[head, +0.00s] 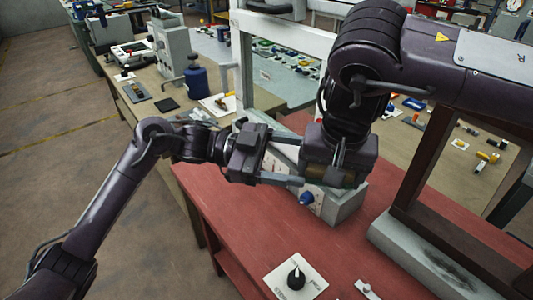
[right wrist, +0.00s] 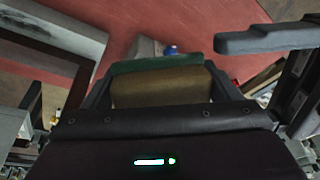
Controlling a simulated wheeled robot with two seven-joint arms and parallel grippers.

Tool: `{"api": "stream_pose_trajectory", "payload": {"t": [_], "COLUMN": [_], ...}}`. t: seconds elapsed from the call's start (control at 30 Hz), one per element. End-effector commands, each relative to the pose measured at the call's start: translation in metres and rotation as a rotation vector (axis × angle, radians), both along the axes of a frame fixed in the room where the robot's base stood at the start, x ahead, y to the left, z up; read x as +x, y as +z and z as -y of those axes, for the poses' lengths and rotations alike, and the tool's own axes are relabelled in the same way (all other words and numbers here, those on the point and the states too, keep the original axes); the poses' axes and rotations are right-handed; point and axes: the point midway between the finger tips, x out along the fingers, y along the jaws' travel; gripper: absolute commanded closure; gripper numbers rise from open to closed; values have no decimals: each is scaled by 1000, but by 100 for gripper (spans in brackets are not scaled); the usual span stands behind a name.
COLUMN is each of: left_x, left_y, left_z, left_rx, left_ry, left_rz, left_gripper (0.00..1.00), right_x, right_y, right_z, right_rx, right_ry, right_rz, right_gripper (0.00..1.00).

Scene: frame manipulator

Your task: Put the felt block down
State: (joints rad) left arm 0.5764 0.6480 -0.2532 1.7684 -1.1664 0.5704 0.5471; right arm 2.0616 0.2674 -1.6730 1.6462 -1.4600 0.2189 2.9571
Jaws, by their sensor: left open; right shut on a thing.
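The felt block (right wrist: 158,82), brown with a green strip along its far edge, is held between the fingers of my right gripper (right wrist: 165,85) in the right wrist view. In the head view the felt block (head: 330,178) shows only partly below my right gripper (head: 326,172), close over a grey box (head: 345,208) on the red table. I cannot tell whether it touches the box. My left gripper (head: 285,168) is open and empty, just left of the block. One grey finger of it (right wrist: 265,38) shows in the right wrist view.
The red table (head: 240,225) has free room at its front left. A white plate with a black knob (head: 296,278) lies near the front. A blue knob (head: 307,198) is on the grey box. A dark frame (head: 430,190) stands at the right, and a white frame (head: 245,70) behind.

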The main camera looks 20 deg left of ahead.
Motion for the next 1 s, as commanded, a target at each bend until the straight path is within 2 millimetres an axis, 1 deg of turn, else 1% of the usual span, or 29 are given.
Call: {"api": "stream_pose_trajectory", "payload": {"t": [0.03, 0.1, 0.2, 0.3, 0.47, 0.7, 0.73, 0.77, 1.0], "left_x": [0, 0, 1, 1, 2, 2, 2, 2, 1], "left_y": [0, 0, 0, 0, 0, 0, 0, 0, 0], "left_z": [10, 22, 36, 46, 53, 54, 54, 54, 54], "left_rx": [-2, -2, -3, -1, 1, 0, 0, 0, 1], "left_ry": [-3, -3, -2, 0, 1, 2, 2, 2, 1], "left_rz": [1, 1, 1, 1, 0, 0, 0, 0, 0], "left_gripper": [31, 31, 31, 31, 31, 31, 32, 36, 68], "right_x": [0, 0, 0, 0, 0, 0, 0, 0, 0], "right_y": [0, 0, 0, 0, 0, 0, 0, 0, 0], "right_z": [0, 0, 0, 0, 0, 0, 0, 0, 0], "right_rx": [0, 0, 0, 0, 0, 0, 0, 0, 0], "right_ry": [0, 0, 0, 0, 0, 0, 0, 0, -1], "right_rz": [0, 0, 0, 0, 0, 0, 0, 0, 1], "right_gripper": [54, 54, 54, 54, 54, 55, 55, 55, 55]}}
